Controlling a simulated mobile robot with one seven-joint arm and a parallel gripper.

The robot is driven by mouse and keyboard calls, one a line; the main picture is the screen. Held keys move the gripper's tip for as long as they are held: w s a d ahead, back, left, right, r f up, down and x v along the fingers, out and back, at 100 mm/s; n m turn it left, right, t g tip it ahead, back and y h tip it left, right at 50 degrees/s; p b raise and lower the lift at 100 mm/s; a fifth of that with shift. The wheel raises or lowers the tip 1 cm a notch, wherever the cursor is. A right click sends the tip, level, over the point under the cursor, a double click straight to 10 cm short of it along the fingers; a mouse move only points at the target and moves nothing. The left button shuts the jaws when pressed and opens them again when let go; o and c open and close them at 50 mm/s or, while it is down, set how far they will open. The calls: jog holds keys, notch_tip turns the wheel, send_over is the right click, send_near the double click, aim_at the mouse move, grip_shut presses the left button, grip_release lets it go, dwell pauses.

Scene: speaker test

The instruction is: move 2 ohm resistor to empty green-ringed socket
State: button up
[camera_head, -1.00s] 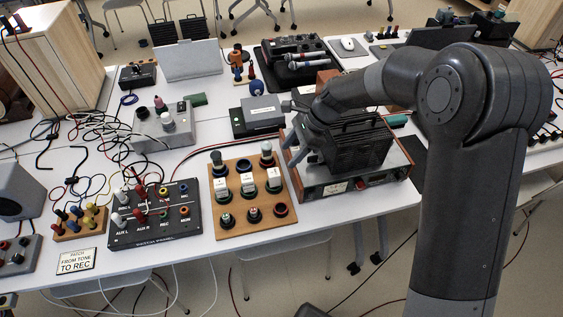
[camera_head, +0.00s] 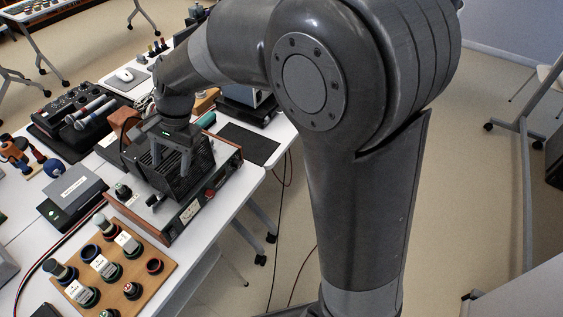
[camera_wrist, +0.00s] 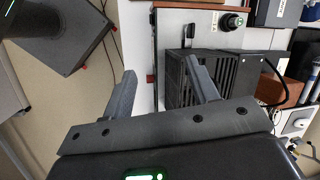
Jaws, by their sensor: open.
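A wooden board (camera_head: 152,287) with sockets stands at the lower left in the head view. Three white labelled blocks sit on it in a row, a near-left block (camera_head: 84,296), a middle block (camera_head: 106,268) and a far-right block (camera_head: 129,243). Their resistance values are too small to read. Several ringed sockets flank them, including a dark-blue-ringed socket (camera_head: 90,252) and a red-ringed socket (camera_head: 155,266). I cannot tell which socket is green-ringed and empty. My gripper (camera_head: 170,158) is open and empty, fingers pointing down by a black slotted box, away from the board. Its fingers also show in the wrist view (camera_wrist: 163,74).
The black slotted box (camera_head: 188,172) sits on a wood-sided instrument (camera_head: 190,212) with knobs and a meter, between my gripper and the board. The box also shows in the wrist view (camera_wrist: 228,78). A grey box (camera_head: 75,187) stands left of the instrument.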

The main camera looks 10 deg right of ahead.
jog(key=s+d+r+n+t+h, duration=0.1)
jog(key=s+d+r+t, duration=0.2)
jog(key=d, duration=0.4)
jog(key=s+d+r+n+t, duration=0.1)
jog(key=s+d+r+n, duration=0.2)
jog(key=d, duration=0.5)
jog(key=s+d+r+n+t+h, duration=0.1)
jog(key=s+d+r+t+h, duration=0.1)
jog(key=s+d, duration=0.8)
jog(key=shift+d+r+n+t+h, duration=0.2)
jog(key=shift+d+n+t+h, duration=0.15)
jog(key=shift+d, duration=0.7)
